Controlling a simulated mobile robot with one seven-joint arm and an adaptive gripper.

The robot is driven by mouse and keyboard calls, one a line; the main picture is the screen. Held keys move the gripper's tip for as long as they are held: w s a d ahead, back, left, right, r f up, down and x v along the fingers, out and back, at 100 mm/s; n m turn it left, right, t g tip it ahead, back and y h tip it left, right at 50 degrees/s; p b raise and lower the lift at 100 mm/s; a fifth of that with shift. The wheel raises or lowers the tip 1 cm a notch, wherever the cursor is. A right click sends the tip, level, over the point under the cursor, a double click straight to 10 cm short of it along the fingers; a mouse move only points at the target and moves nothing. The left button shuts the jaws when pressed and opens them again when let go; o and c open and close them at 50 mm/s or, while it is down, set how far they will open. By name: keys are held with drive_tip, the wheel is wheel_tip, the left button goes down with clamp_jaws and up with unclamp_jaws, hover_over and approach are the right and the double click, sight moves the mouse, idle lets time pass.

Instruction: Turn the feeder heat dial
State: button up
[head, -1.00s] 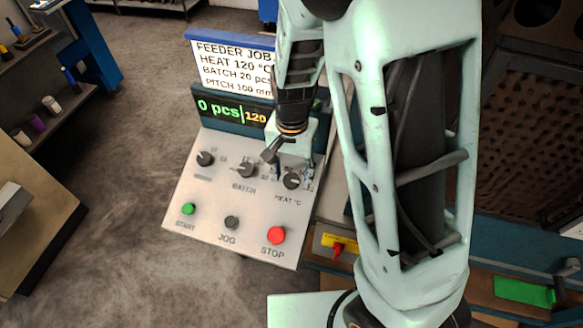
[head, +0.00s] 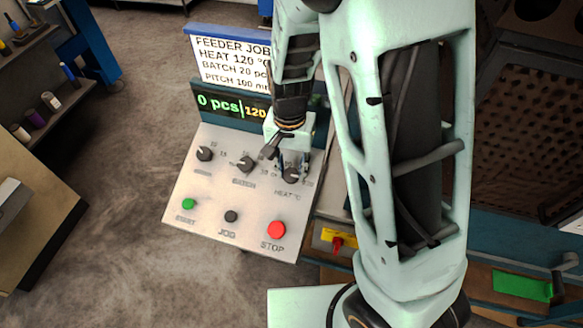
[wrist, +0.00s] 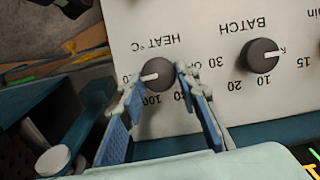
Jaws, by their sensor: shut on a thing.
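The feeder heat dial (head: 291,176) is a dark round knob at the right of the sloped panel's row of dials. In the wrist view the heat dial (wrist: 158,72) shows a white pointer line aimed left and slightly down in the picture. My gripper (wrist: 160,78) has a finger on each side of the dial and is shut on it. In the head view my gripper (head: 290,166) partly covers the dial. The display (head: 232,107) reads "0 pcs" and "120". The job sign (head: 230,62) reads heat 120 °C.
The batch dial (head: 246,164) sits just left of the heat dial, with another dial (head: 204,153) farther left. Below are a green button (head: 188,204), a black jog button (head: 231,216) and a red stop button (head: 277,229). A red switch (head: 338,243) is to the right.

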drive_tip(key=n, duration=0.1)
drive_tip(key=n+h, duration=0.1)
drive_tip(key=n, duration=0.3)
drive_tip(key=shift+a+h, duration=0.3)
drive_tip(key=shift+h, duration=0.1)
drive_tip(key=n, duration=0.2)
drive_tip(key=n+h+b, duration=0.1)
drive_tip(key=n, duration=0.2)
drive_tip(key=shift+a+n+t, duration=0.2)
drive_tip(key=shift+n+t, duration=0.1)
drive_tip(key=shift+h, duration=0.3)
drive_tip(key=o, duration=1.1)
drive_tip(key=shift+s, duration=0.1)
drive_tip(key=v, duration=1.2)
